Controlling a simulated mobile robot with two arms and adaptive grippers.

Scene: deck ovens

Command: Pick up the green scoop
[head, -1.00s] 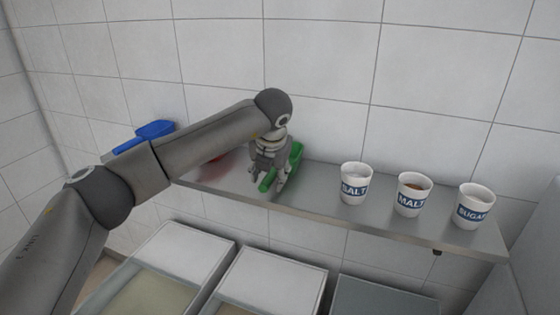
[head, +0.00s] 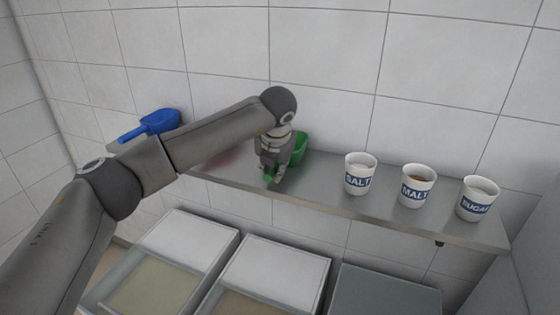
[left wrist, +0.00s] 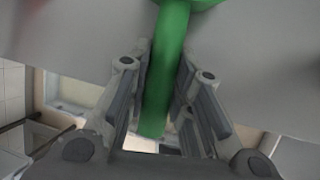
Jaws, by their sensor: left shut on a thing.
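The green scoop (head: 300,146) is at the metal shelf, left of the white cups, partly hidden behind my left gripper (head: 269,176). My left gripper comes down from above and is shut on the scoop's handle. In the left wrist view the green handle (left wrist: 166,75) runs between the two fingers of the gripper (left wrist: 160,105), and the scoop's bowl is cut off at the top edge. I cannot tell whether the scoop still touches the shelf. My right gripper is not in view.
The metal shelf (head: 395,217) runs along the tiled wall. Cups labelled salt (head: 360,175), malt (head: 416,187) and sugar (head: 478,200) stand on its right part. A blue scoop (head: 158,122) lies at the left end. White-lidded bins (head: 280,268) stand below.

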